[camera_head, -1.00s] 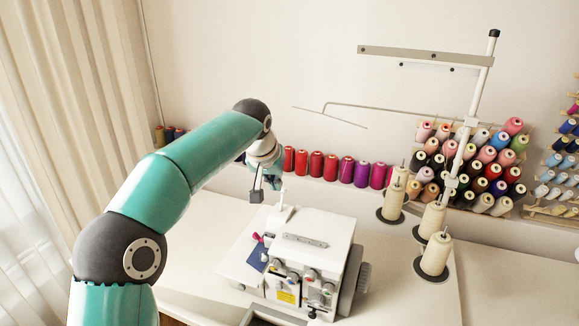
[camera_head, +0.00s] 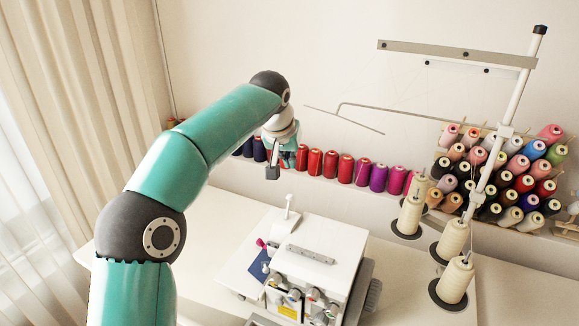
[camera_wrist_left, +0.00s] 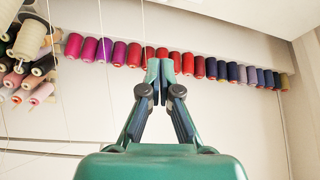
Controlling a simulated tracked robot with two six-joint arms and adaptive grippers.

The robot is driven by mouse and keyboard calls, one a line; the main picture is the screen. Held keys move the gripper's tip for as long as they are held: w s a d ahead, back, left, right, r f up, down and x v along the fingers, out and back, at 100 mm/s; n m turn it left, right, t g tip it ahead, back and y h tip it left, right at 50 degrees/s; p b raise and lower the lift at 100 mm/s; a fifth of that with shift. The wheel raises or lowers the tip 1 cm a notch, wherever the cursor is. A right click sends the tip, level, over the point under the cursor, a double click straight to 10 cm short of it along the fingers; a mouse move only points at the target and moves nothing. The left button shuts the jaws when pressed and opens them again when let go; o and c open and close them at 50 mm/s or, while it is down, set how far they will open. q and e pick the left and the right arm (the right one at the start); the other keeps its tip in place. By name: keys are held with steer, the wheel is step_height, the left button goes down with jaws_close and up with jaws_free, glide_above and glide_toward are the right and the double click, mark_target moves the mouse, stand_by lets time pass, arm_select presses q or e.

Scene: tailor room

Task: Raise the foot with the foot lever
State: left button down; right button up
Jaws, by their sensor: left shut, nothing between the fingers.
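The white overlock machine (camera_head: 325,247) stands on the table, with dials on its front. A small white upright lever (camera_head: 289,203) rises at its back left; I cannot tell whether this is the foot lever, and the foot itself is not distinguishable. My left gripper (camera_head: 272,172) is above and slightly left of that lever, apart from it. In the left wrist view, its fingers (camera_wrist_left: 160,72) are shut together with nothing between them, facing the wall. My right gripper is not in view.
Cream thread cones (camera_head: 452,240) stand right of the machine beneath a tall thread stand (camera_head: 508,110). A row of coloured spools (camera_head: 346,168) runs along the wall behind. The white tabletop (camera_head: 215,215) is clear left of the machine.

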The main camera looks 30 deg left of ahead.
mark_target(288, 207)
arm_select(q)
steer(key=f, duration=0.5)
steer(key=w+f, duration=0.1)
steer(key=f, duration=0.2)
steer(key=shift+s+d+f, duration=0.1)
steer(key=shift+s+f, duration=0.05)
steer(key=shift+s, duration=0.15)
